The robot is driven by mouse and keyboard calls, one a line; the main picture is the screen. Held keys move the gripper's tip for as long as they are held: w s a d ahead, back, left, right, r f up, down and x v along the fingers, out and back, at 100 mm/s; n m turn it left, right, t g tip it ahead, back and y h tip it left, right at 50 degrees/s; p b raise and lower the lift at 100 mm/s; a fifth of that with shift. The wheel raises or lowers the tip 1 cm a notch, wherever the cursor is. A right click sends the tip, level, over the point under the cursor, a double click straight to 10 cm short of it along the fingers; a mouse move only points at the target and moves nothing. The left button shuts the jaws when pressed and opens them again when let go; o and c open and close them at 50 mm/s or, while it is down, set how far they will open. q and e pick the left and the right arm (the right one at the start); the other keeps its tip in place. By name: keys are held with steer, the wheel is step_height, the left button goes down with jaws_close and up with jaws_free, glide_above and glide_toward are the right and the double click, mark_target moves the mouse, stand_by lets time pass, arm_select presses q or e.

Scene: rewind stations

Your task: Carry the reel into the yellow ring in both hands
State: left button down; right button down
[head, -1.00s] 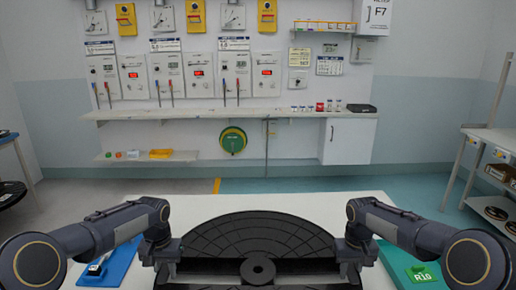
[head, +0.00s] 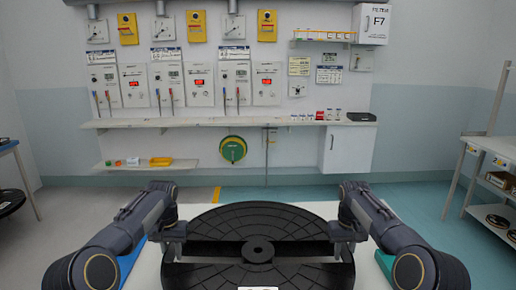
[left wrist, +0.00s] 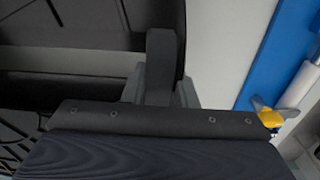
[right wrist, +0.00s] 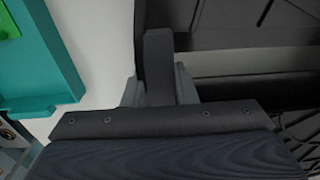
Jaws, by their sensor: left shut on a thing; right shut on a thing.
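The reel (head: 258,218) is a large black ribbed disc with a round hub, held level in front of me over the white table (head: 325,208). My left gripper (head: 178,238) is shut on its left side and my right gripper (head: 343,236) is shut on its right side. In the left wrist view the fingers (left wrist: 160,85) close on a black part of the reel (left wrist: 95,40). The right wrist view shows the right fingers (right wrist: 160,85) likewise on the reel (right wrist: 225,30). I cannot make out a yellow ring in these views.
A blue tray (left wrist: 252,75) lies left of the reel and a teal tray (right wrist: 55,75) right of it. Open floor lies beyond the table, with a yellow strip (head: 216,194). A wall shelf (head: 230,122) stands at the back and a rack (head: 490,150) at the right.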

arm_select(q)
steer(key=shift+w+r, duration=0.25)
steer(key=shift+w, duration=0.15)
arm_select(e)
steer(key=shift+w+r, duration=0.25)
steer(key=shift+w, duration=0.15)
arm_select(q)
steer(key=shift+r, duration=0.1)
arm_select(e)
steer(key=shift+r, duration=0.1)
